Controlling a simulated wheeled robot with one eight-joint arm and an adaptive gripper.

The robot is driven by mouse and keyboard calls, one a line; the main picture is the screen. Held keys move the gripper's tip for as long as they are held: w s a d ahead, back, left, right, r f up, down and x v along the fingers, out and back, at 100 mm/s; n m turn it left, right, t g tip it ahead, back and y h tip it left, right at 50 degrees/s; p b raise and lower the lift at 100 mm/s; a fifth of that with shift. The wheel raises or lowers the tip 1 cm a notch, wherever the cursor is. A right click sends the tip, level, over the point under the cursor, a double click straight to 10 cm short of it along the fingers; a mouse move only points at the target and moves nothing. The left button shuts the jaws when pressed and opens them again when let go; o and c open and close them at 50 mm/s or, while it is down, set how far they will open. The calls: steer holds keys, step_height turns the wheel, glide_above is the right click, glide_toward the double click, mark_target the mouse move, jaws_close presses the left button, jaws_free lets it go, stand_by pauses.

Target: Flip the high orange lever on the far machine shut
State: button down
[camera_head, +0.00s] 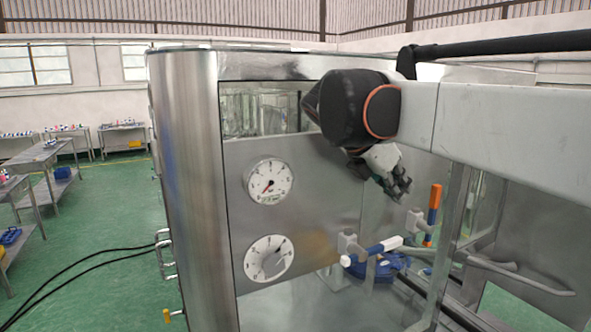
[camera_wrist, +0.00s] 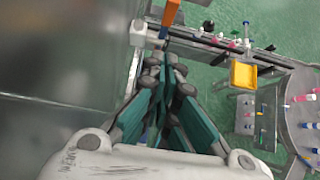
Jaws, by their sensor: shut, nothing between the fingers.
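The orange lever (camera_head: 434,205) stands upright on its valve at the right of the machine's gauge panel in the head view. It also shows at the top edge of the wrist view (camera_wrist: 171,14), just beyond my fingertips. My gripper (camera_head: 402,190) is shut and empty, pointing down, to the upper left of the lever. In the wrist view my gripper (camera_wrist: 165,65) shows its fingers together, close to the lever. I cannot tell whether they touch it.
The steel machine panel (camera_head: 320,185) carries two round gauges (camera_head: 269,182). A blue round part (camera_head: 378,270) sits below the levers. A grey bent handle (camera_head: 515,272) and a steel post (camera_head: 455,225) stand to the right. Benches (camera_head: 40,155) line the left background.

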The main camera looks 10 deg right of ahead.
steer(key=w+d+f+p, duration=0.1)
steer(key=w+d+f, duration=0.1)
steer(key=d, duration=0.5)
steer(key=shift+w+f, duration=0.3)
steer(key=shift+f, duration=0.45)
steer(key=shift+d+r+p, duration=0.1)
steer(key=shift+d+p, duration=0.05)
steer(key=shift+p, duration=0.15)
